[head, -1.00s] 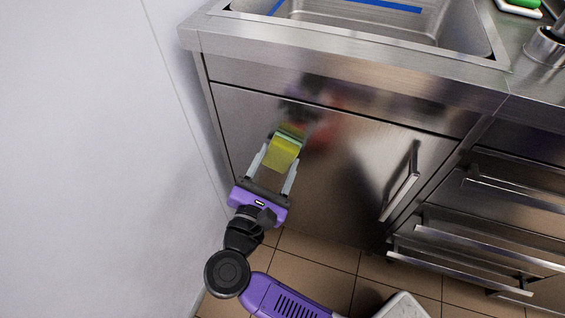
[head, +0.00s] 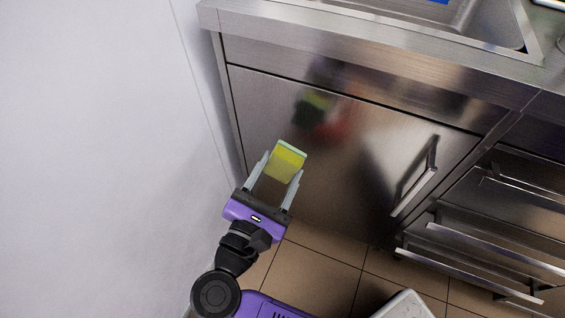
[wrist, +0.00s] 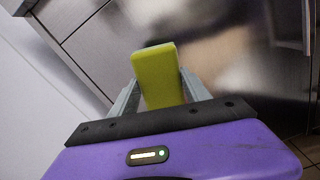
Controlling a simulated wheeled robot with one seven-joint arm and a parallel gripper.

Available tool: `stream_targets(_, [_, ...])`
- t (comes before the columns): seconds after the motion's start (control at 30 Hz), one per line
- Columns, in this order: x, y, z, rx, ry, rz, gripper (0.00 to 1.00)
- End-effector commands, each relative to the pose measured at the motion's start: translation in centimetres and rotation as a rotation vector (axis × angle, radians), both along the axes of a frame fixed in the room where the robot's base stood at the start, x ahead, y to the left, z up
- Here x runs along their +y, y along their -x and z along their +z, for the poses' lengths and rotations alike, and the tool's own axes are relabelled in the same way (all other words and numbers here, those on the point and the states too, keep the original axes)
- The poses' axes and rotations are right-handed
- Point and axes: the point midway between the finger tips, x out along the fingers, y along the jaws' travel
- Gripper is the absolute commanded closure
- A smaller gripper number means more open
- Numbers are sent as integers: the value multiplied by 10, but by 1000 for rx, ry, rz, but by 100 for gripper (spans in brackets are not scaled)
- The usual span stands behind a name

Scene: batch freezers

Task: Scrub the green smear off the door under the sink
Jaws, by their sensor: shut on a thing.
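My gripper (head: 283,170) is shut on a yellow sponge (head: 287,163) with a pale green far face. The sponge also shows between the fingers in the wrist view (wrist: 157,75). It is in front of the steel door (head: 370,165) under the sink, and appears a little apart from it. I cannot tell whether this is a smear or only a reflection. No clear green smear is visible elsewhere on the door.
The sink (head: 460,18) is set in the steel counter above the door. The door's bar handle (head: 416,178) sticks out at its right. Drawers with bar handles (head: 480,262) stand further right. A white wall (head: 110,150) is close on the left.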

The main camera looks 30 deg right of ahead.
Motion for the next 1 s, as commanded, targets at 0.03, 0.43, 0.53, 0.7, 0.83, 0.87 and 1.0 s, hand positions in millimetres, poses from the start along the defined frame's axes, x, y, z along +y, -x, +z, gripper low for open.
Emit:
stream_targets(0.03, [1,0,0,0,0,0,96])
stream_targets(0.43, [5,3,0,0,1,2,96])
stream_targets(0.53, [11,7,-1,0,0,2,96])
stream_targets(0.7, [23,15,-1,-1,0,3,96])
stream_targets(0.83, [25,18,0,-2,0,1,96])
stream_targets(0.87, [25,18,0,-1,1,0,96])
stream_targets(1.0, [25,18,0,-1,1,0,96])
